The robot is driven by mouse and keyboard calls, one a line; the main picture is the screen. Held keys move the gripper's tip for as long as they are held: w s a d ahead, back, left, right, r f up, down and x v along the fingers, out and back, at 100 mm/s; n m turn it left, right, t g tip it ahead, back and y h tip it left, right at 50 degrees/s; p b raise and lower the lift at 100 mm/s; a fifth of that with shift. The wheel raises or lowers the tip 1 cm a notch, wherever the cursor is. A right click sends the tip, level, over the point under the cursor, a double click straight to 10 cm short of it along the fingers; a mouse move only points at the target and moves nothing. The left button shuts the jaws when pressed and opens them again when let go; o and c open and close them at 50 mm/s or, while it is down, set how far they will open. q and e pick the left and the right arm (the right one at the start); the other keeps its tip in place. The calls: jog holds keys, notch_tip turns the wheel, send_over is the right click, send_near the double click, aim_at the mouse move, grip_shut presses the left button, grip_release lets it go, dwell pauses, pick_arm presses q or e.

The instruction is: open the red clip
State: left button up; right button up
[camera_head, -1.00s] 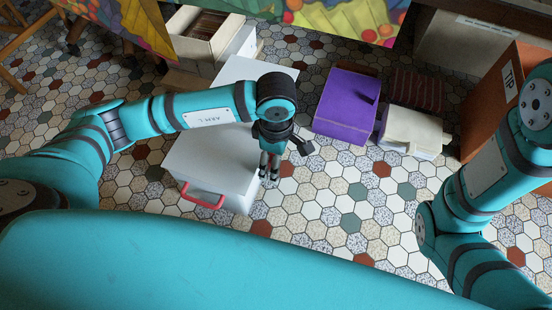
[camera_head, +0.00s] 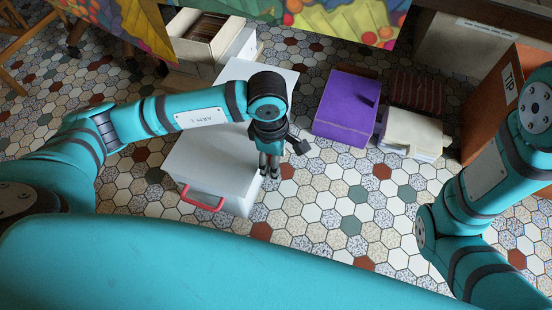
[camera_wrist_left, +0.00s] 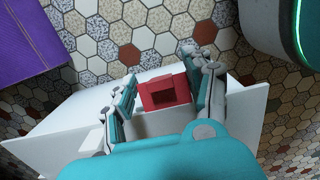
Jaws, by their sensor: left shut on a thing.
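The red clip (camera_wrist_left: 166,92) shows in the left wrist view as a small blocky red part at the edge of a white box (camera_wrist_left: 85,112). My left gripper (camera_wrist_left: 161,76) has a finger on each side of it and is shut on it. In the head view my left gripper (camera_head: 269,172) points down at the right side of the white box (camera_head: 208,165). The clip is hidden there behind the gripper. The box has a red handle (camera_head: 203,203) on its front. My right gripper is out of view; only my right arm shows.
A purple box (camera_head: 346,107) and a cream folder on papers (camera_head: 412,131) lie to the right. An orange-brown box marked TIP (camera_head: 497,100) stands at the far right. An open box (camera_head: 208,37) stands behind. Tiled floor is free right of the white box.

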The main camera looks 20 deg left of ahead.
pick_arm(q)
jog(key=h, duration=0.1)
jog(key=h+b, duration=0.1)
jog(key=h, duration=0.2)
jog(key=shift+a+r+b, duration=0.3)
jog(key=shift+r+b, duration=0.05)
jog(key=shift+r+h+b, duration=0.3)
jog(key=shift+h+b, duration=0.1)
jog(key=shift+h, duration=0.5)
jog(key=o, duration=1.2)
jog(key=shift+a, duration=0.1)
jog(key=v, duration=1.2)
jog(key=shift+w+a, duration=0.1)
jog(key=shift+w, duration=0.05)
